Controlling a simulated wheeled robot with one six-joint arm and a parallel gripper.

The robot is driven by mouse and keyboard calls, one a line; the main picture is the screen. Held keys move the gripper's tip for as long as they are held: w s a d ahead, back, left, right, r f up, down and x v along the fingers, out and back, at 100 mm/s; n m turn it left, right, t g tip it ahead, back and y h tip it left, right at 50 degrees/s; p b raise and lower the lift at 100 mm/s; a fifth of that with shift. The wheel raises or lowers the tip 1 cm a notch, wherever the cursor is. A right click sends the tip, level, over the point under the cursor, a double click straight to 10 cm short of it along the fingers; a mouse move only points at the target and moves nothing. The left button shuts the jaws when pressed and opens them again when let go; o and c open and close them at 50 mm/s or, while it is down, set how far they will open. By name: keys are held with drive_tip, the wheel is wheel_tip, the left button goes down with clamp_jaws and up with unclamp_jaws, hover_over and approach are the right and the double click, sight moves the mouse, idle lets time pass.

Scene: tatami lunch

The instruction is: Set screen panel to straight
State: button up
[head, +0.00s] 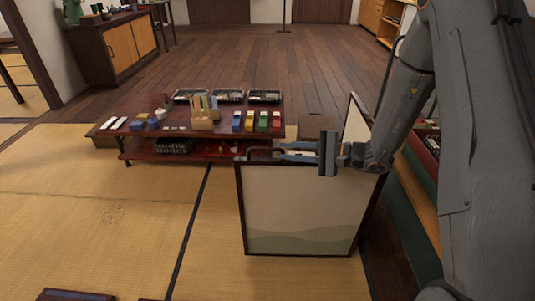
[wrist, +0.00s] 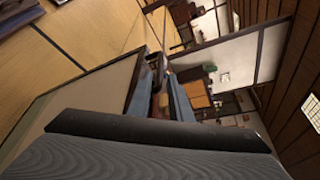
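The folding screen's front panel (head: 300,215), pale with a dark frame and a green wave at the bottom, stands upright on the tatami. Another panel (head: 357,125) meets it at an angle at the right, so the screen is folded. A dark bar-like loop (head: 262,152) shows at the front panel's top left. My gripper (head: 298,152) is at the panel's top edge, its bluish fingers pointing left towards the loop. In the wrist view a gap shows between the fingers (wrist: 160,95), with the panel (wrist: 75,95) beside them. I cannot tell whether the fingers touch the loop.
A low dark red table (head: 180,125) with lunch boxes and colored blocks stands behind and left of the screen. A brown box (head: 318,125) is behind the panel. A long green and red bench-like edge (head: 415,205) runs at the right. Tatami (head: 120,230) at the front left is mostly clear.

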sight(272, 150)
drive_tip(key=x, duration=0.7)
drive_tip(key=shift+a, duration=0.25)
drive_tip(key=shift+c, duration=0.5)
clamp_jaws()
